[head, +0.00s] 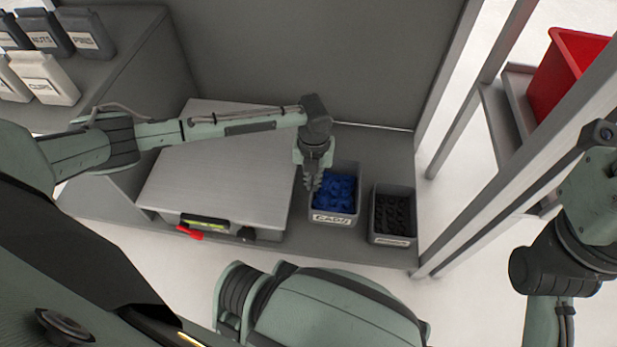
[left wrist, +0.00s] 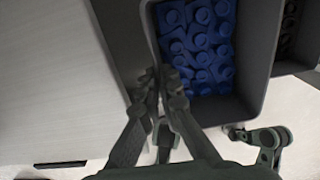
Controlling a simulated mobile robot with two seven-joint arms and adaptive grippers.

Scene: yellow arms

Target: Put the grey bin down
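The grey bin (head: 333,218) holds blue pieces and has a white label on its front. It is upright over the grey shelf, left of a second bin; I cannot tell whether its base touches the shelf. My left gripper (head: 312,186) points down at its left wall. In the left wrist view the bin (left wrist: 242,112) fills the upper right, and the fingers (left wrist: 160,88) are close together, one on each side of the left rim, shut on it. My right arm shows at the right edge of the head view, but its gripper is out of view.
A similar grey bin (head: 393,239) with black pieces stands close on the right. A light flat-topped case (head: 220,165) lies on the left. A metal rack post (head: 450,130) and a red bin (head: 570,75) are at the right. Labelled bins (head: 45,78) stand upper left.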

